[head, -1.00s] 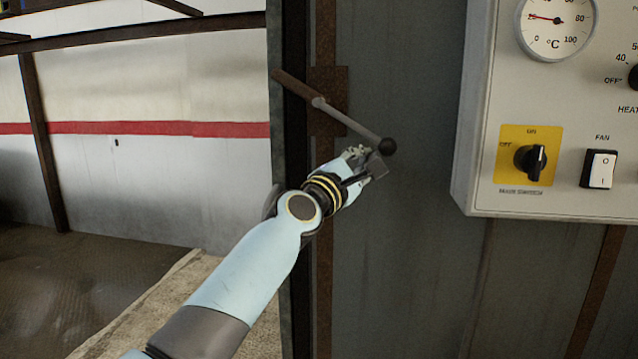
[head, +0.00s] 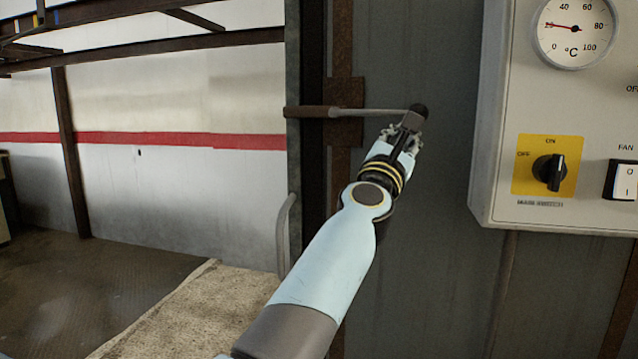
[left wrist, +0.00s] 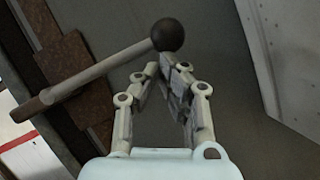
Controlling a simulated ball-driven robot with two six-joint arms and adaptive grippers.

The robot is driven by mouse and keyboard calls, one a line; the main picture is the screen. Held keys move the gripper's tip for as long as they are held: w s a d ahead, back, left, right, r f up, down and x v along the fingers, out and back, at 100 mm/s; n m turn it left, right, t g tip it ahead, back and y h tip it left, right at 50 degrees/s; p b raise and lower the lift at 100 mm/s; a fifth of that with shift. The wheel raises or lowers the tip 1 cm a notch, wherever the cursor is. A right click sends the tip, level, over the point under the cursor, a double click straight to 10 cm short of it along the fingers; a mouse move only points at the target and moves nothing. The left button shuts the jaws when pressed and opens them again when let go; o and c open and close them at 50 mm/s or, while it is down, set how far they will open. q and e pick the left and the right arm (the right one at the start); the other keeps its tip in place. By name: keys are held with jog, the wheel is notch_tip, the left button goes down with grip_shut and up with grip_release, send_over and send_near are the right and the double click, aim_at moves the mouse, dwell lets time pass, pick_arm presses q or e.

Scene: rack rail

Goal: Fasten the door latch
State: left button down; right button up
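The door latch is a lever (head: 365,112) with a black ball knob (head: 418,110) at its right end and a brown left end (head: 308,112). It lies about level in the head view, its brown end reaching across the dark door edge. The lever (left wrist: 100,72) and ball (left wrist: 168,35) also show in the left wrist view. My left gripper (head: 408,128) is just below the ball, its tips close to or touching the knob end. In the left wrist view its fingers (left wrist: 160,68) converge and look shut, with nothing held between them. My right gripper is not in view.
A rusty plate (head: 346,92) sits behind the lever on the grey metal wall (head: 420,260). A control box (head: 495,150) with dial and switches stands out at the right. A curved grey handle (head: 284,235) is at the door edge. The left side opens onto floor.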

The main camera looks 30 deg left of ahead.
pick_arm(q)
jog(key=shift+r, duration=0.3)
